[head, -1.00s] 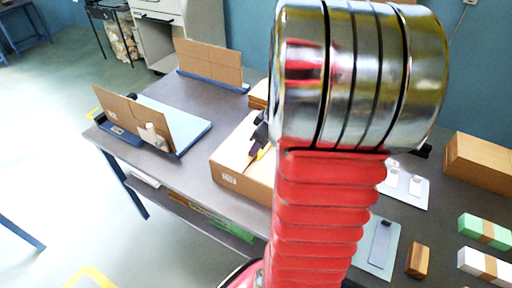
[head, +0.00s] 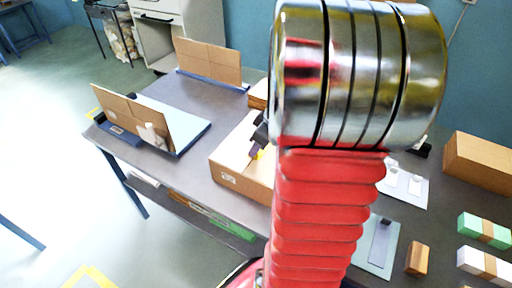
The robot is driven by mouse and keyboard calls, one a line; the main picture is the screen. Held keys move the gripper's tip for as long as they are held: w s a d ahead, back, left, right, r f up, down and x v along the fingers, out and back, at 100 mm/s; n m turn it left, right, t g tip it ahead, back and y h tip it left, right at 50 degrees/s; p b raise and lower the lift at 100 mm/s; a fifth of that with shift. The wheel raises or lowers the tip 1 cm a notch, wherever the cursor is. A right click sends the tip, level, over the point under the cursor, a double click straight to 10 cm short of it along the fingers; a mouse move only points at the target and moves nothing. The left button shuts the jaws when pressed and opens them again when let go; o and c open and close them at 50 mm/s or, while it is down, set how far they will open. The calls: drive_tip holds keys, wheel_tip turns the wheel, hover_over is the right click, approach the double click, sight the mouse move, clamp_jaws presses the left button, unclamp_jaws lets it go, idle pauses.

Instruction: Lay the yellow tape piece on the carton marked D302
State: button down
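A brown carton (head: 232,168) stands on the grey table left of my arm. It has a small printed mark on its front, too small to read, so I cannot tell if it is D302. My gripper (head: 256,152) is dark and points down at the carton's top, partly hidden behind my arm. A small bit of yellow, likely the yellow tape piece (head: 260,154), shows at the fingertips. I cannot tell whether the fingers hold it or whether it touches the carton. The carton's right part is hidden by my arm.
Upright brown boards stand in blue holders at the left (head: 128,112) and back (head: 208,62). A brown box (head: 480,162), green (head: 484,230) and white bundles, a wooden block (head: 418,258) and a grey plate (head: 378,246) lie at the right. Clear table lies between boards and carton.

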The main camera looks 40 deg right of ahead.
drive_tip(key=c, duration=1.9)
unclamp_jaws()
drive_tip(key=shift+o, duration=0.5)
drive_tip(key=o, duration=0.4)
drive_tip(key=shift+r, duration=0.15)
drive_tip(key=shift+r, duration=3.35)
